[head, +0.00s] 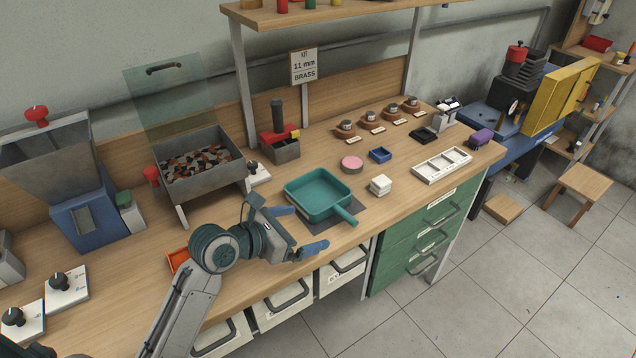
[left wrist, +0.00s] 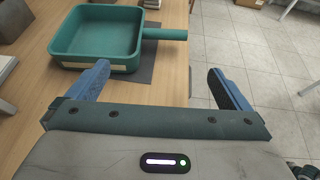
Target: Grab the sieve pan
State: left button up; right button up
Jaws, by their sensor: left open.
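The sieve pan is a teal square pan (head: 318,193) with a round handle (head: 345,215) pointing toward the bench's front edge. It sits on a dark mat (head: 349,207) on the wooden bench. My left gripper (head: 299,229) is open and empty, just in front of the pan on its near side. In the left wrist view the pan (left wrist: 95,36) is ahead at upper left, its handle (left wrist: 165,34) reaching right, ahead of the gap between the blue fingers (left wrist: 161,83). The fingers appear apart from the handle. My right gripper is not in view.
A grey bin of mixed pieces (head: 200,163) stands behind left. An orange tray (head: 178,261) is by my left arm. Drawers (head: 342,270) are below the front edge.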

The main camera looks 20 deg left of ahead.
aim_at(342, 216)
pick_arm(q)
jog(key=shift+w+r, duration=0.1)
jog(key=shift+w, duration=0.3)
jog(key=shift+w+d, duration=0.2)
jog(key=shift+d, duration=0.05)
jog(key=x, duration=0.4)
jog(key=shift+s+d+r, duration=0.1)
jog(key=shift+s+d, duration=0.1)
jog(key=shift+d, duration=0.1)
jog(key=shift+w, duration=0.2)
jog(key=p+x, duration=0.1)
jog(key=x, duration=0.3)
jog(key=shift+d, duration=0.25)
jog(key=shift+w+d+f, duration=0.15)
jog(key=shift+w+f, duration=0.1)
jog(key=shift+w, duration=0.1)
jog(key=shift+c, duration=0.4)
jog(key=shift+s, duration=0.1)
jog(key=c, duration=0.7)
jog(key=shift+c, duration=1.1)
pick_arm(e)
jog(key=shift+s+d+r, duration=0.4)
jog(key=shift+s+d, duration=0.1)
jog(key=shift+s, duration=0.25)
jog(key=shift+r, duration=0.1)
